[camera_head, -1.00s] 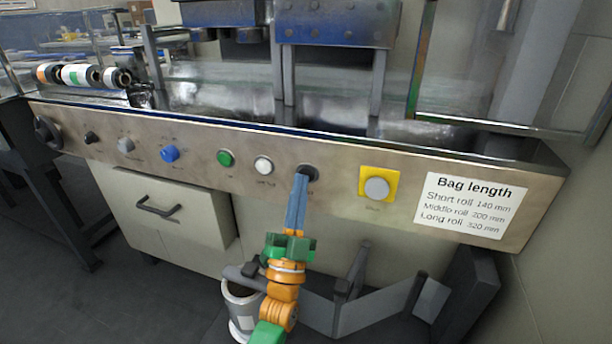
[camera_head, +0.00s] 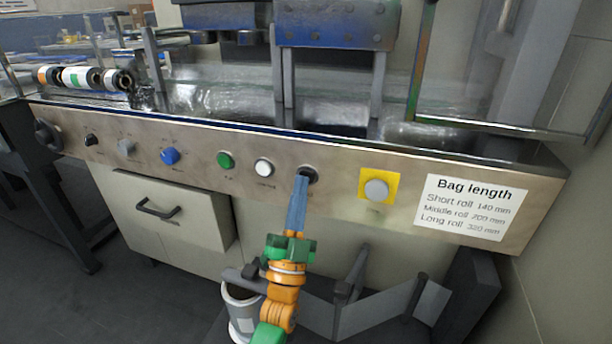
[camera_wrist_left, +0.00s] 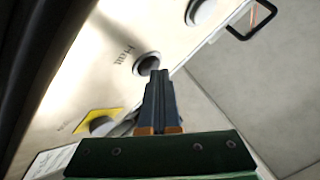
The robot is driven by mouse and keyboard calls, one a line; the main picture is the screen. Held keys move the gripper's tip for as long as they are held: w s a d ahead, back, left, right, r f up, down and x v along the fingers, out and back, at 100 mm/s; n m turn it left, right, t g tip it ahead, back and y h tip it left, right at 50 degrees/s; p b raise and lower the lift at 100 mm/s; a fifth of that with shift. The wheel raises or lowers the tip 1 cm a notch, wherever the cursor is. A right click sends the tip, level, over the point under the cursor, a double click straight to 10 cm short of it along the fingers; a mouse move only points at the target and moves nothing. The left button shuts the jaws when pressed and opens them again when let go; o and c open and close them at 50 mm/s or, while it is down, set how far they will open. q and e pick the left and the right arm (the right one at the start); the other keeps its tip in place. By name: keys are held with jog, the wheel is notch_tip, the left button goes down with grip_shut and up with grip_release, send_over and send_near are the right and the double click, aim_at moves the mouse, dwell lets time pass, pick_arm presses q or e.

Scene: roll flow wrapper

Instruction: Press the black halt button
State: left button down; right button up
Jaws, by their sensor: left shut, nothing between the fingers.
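The black halt button (camera_head: 311,171) is a dark round button on the metal front panel, between a white button and a yellow-backed grey button. My left gripper (camera_head: 303,179) is shut and empty, and its blue-grey fingertips overlap the lower left of the button. In the left wrist view the button (camera_wrist_left: 145,62) shows just beyond the shut fingertips (camera_wrist_left: 159,73), partly covered by them. I cannot tell whether the tips touch it or how far it is pushed in. My right gripper is not in view.
Along the panel are a white button (camera_head: 264,167), a green button (camera_head: 225,160), a blue knob (camera_head: 170,155) and a grey button on a yellow plate (camera_head: 377,189). A bag-length sign (camera_head: 467,207) is at right. A drawer (camera_head: 160,215) and a bin (camera_head: 241,305) are below.

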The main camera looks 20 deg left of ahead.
pick_arm(q)
jog(key=shift+s+p, duration=0.35)
jog(key=shift+s, duration=0.25)
jog(key=s+p, duration=0.3)
jog(key=s, duration=0.2)
jog(key=shift+a, duration=0.1)
dwell(0.5)
